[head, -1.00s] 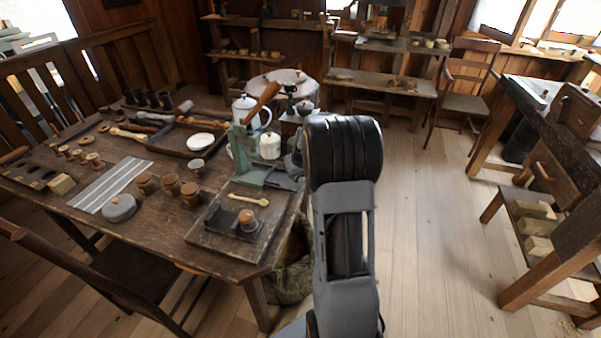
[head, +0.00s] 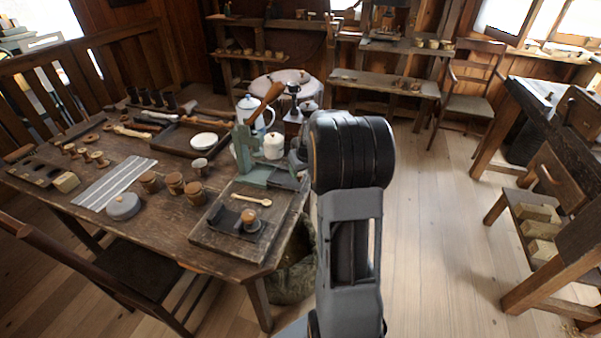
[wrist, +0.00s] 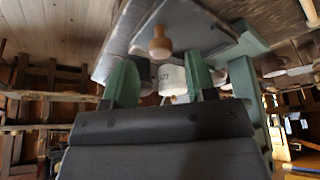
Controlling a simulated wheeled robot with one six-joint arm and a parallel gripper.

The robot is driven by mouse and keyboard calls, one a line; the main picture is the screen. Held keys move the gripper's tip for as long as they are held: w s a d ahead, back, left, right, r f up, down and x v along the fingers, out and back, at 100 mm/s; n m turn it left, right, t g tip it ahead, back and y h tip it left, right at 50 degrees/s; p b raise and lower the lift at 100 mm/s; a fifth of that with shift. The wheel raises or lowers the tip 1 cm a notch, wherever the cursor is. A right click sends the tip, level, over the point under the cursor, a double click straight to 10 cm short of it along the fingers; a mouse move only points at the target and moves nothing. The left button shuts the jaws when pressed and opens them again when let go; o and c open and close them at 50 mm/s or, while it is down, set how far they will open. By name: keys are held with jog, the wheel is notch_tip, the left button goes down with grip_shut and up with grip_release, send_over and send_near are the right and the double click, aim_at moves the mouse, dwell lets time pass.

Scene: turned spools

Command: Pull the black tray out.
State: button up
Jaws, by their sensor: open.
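A small black tray (head: 256,234) lies on a wooden board (head: 213,236) at the table's near right corner. A small turned spool (head: 249,217) stands on it, and a pale wooden spoon (head: 252,200) lies behind. In the wrist view, a dark flat piece, seemingly this tray (wrist: 198,34), and the spool (wrist: 160,44) show at the top. My gripper (wrist: 163,84) is open, its two green fingers apart with nothing held between them. The tray lies beyond the fingertips; I cannot tell whether they touch it. In the head view my arm hides the gripper.
A green press (head: 254,170) with a wooden handle stands just behind the board. Several wooden cups (head: 173,184) and a grey round lid (head: 123,206) stand left. A larger dark tray (head: 172,141) holds a white bowl (head: 204,141).

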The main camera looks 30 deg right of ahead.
jog(key=v, duration=1.1)
dwell(0.3)
jog(key=s+a+r+p, duration=0.2)
jog(key=s+a+p, duration=0.1)
jog(key=s+a, duration=0.5)
jog(key=s+a+r+n+g+p, duration=0.1)
jog(key=s+a+p, duration=0.3)
jog(key=s+a, duration=0.4)
jog(key=a+r, duration=0.1)
jog(key=a, duration=0.4)
jog(key=shift+s+a+r+n+y, duration=0.2)
jog(key=shift+s+n+y, duration=0.1)
jog(key=shift+s, duration=0.1)
jog(key=shift+a+r, duration=0.1)
jog(key=shift+a, duration=0.15)
jog(key=shift+c, duration=0.2)
